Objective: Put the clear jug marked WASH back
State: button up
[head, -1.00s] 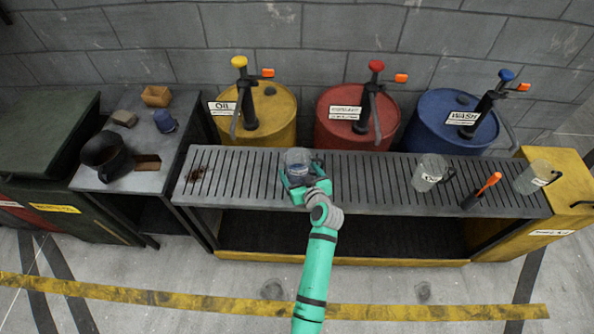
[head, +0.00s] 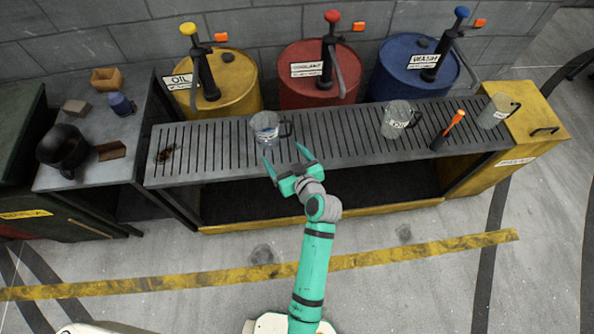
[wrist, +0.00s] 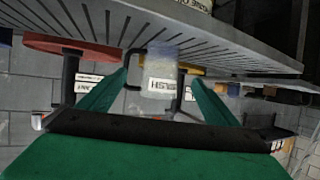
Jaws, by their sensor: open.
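My gripper (head: 284,153) is open and empty, just in front of the jug at the grate's front edge. Its fingers are apart from the jug in the head view. The fingers also show in the wrist view (wrist: 158,78).
A second clear jug (head: 395,119), seemingly marked OIL, and an orange-tipped tool (head: 449,128) stand farther right. A third jug (head: 496,111) is at the right end. Yellow (head: 225,80), red (head: 318,75) and blue (head: 412,68) pump drums stand behind. Grate left of the WASH jug is mostly free.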

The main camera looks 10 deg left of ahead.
jog(key=s+d+f+m+t+h, duration=0.1)
jog(key=s+d+f+m+h, duration=0.15)
jog(key=s, duration=0.35)
jog(key=s+d+f+m+h, duration=0.1)
jog(key=s+d, duration=0.3)
jog(key=s, duration=0.3)
jog(key=s+d+f+m+t+h, duration=0.1)
jog(key=s+d+m+h, duration=0.15)
jog(key=s, duration=0.35)
jog(key=s+d+r+t+h, duration=0.1)
jog(key=s+r, duration=0.5)
jog(key=s, duration=0.2)
jog(key=s+d+r+m+t, duration=0.1)
jog(key=s+r, duration=0.5)
jog(key=s, duration=0.2)
jog(key=shift+s+d+t+h, duration=0.25)
jog(key=shift+s+t+h, duration=0.05)
jog(key=shift+s+h, duration=0.1)
